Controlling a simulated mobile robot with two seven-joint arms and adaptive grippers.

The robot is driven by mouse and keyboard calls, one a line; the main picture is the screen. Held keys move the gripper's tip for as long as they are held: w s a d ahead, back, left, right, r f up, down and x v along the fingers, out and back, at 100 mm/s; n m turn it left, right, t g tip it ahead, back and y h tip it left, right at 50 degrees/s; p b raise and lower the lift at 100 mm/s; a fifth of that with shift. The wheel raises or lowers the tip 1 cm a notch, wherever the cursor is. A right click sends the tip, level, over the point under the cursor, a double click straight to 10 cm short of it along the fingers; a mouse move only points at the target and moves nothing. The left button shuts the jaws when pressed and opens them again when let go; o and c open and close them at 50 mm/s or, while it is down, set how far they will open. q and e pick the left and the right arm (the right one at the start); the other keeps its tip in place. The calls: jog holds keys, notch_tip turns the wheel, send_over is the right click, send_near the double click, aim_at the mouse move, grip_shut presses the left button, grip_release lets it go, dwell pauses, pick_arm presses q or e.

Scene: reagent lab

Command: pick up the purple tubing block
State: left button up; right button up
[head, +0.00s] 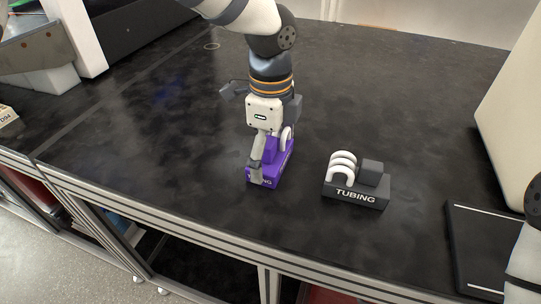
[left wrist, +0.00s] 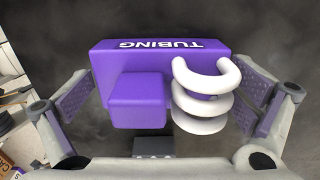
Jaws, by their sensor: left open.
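The purple tubing block (head: 271,178) stands on the black bench top, partly hidden behind my left gripper in the head view. In the left wrist view the purple tubing block (left wrist: 138,90) lies between the two fingers, with its white TUBING label and white loops of tube showing. My left gripper (head: 270,165) is open and reaches down around the block from above; it also shows in the left wrist view (left wrist: 165,105). Gaps show between the fingers and the block there. My right gripper is not in view.
A black tubing block (head: 355,198) with white loops stands a little right of the purple one. A dark flat tray (head: 480,245) lies at the right. The bench's metal front edge (head: 180,230) runs below. The bench behind is mostly clear.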

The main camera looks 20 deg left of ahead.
pick_arm(q)
jog(key=c, duration=0.9)
jog(key=shift+c, duration=0.2)
jog(key=shift+r, duration=0.15)
